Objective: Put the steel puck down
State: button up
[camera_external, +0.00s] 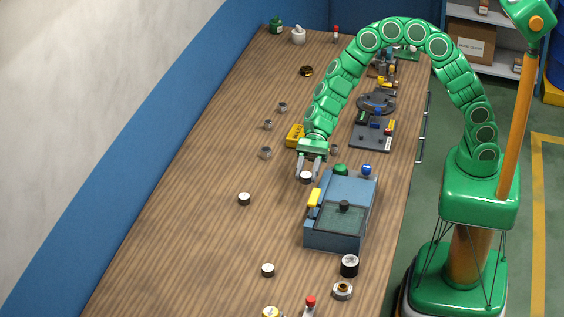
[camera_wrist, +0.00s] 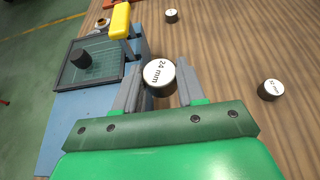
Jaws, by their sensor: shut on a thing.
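My gripper (camera_external: 307,172) is shut on the steel puck (camera_external: 306,177), beside the left rear side of the blue bench device. In the wrist view the puck (camera_wrist: 158,73) sits between the fingertips of my gripper (camera_wrist: 158,80). Its white top reads "24 mm" and its side is dark. The fingers hide parts of its sides. I cannot tell whether its underside touches the wooden table (camera_external: 200,215).
The blue device (camera_external: 350,190) has a mesh-topped tray with a dark knob (camera_external: 343,205) and a yellow block (camera_external: 313,198). Other white-topped pucks stand at left (camera_external: 244,199) and in front (camera_external: 268,270). Bare wood lies left of my gripper.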

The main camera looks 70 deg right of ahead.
aim_at(273, 212)
jog(key=w+a+f, duration=0.1)
jog(key=w+f, duration=0.1)
jog(key=w+a+f, duration=0.2)
jog(key=w, duration=0.1)
jog(key=w+a+f, duration=0.1)
jog(key=w+f, duration=0.2)
jog(key=shift+a, duration=0.35)
jog(key=shift+w+a+f, duration=0.3)
jog(key=shift+w+f, duration=0.3)
jog(key=shift+f, duration=0.1)
jog(key=shift+w+f, duration=0.15)
jog(key=shift+f, duration=1.45)
jog(key=shift+f, duration=0.1)
jog(key=o, duration=1.2)
